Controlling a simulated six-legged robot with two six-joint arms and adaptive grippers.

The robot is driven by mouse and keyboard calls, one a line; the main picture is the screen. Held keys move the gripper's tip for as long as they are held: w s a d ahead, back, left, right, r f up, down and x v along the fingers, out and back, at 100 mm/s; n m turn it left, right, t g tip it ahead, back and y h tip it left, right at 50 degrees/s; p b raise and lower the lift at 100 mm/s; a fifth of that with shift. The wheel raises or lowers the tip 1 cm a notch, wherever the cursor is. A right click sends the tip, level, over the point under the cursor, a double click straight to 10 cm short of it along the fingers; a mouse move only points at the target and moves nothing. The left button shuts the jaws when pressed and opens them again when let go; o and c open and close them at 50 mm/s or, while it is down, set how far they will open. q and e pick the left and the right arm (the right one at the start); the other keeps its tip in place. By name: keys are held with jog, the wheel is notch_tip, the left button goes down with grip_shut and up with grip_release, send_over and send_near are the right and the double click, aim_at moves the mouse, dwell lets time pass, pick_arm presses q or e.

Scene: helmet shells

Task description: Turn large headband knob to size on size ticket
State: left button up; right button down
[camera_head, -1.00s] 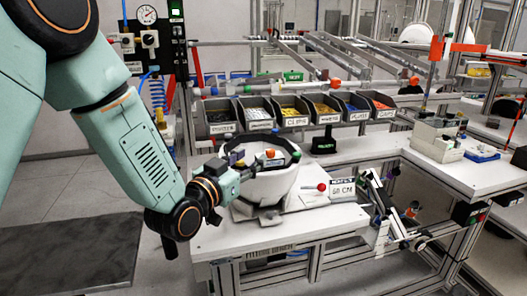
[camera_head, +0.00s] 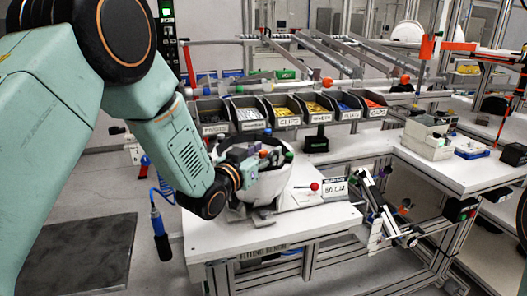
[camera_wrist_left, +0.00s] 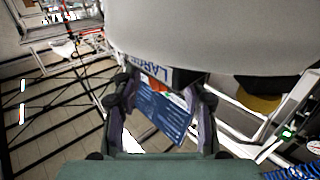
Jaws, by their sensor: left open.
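A white helmet shell (camera_head: 268,188) sits on the bench, with small coloured parts inside its rim. My left gripper (camera_head: 250,174) is at the shell's left side. In the left wrist view the pale shell (camera_wrist_left: 215,40) fills the top. The knob itself cannot be made out clearly. The size ticket (camera_head: 335,190) stands right of the shell and seems to read 60 CM. My right gripper is out of view.
A row of labelled parts bins (camera_head: 283,112) stands behind the shell. A red-topped lever (camera_head: 314,187) is beside the ticket. A blue card (camera_wrist_left: 160,112) shows between the fingers in the wrist view.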

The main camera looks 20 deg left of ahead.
pick_arm(q)
jog(key=shift+d, duration=0.1)
jog(key=shift+c, duration=0.3)
jog(key=shift+s+a, duration=0.1)
jog(key=shift+a, duration=0.2)
jog(key=shift+c, duration=1.3)
jog(key=shift+d, duration=0.2)
grip_shut()
jog(key=shift+a, duration=0.1)
jog(key=shift+n+y, duration=0.3)
jog(key=shift+y, duration=0.1)
jog(key=shift+y, duration=0.3)
jog(key=shift+o, duration=1.6)
grip_release()
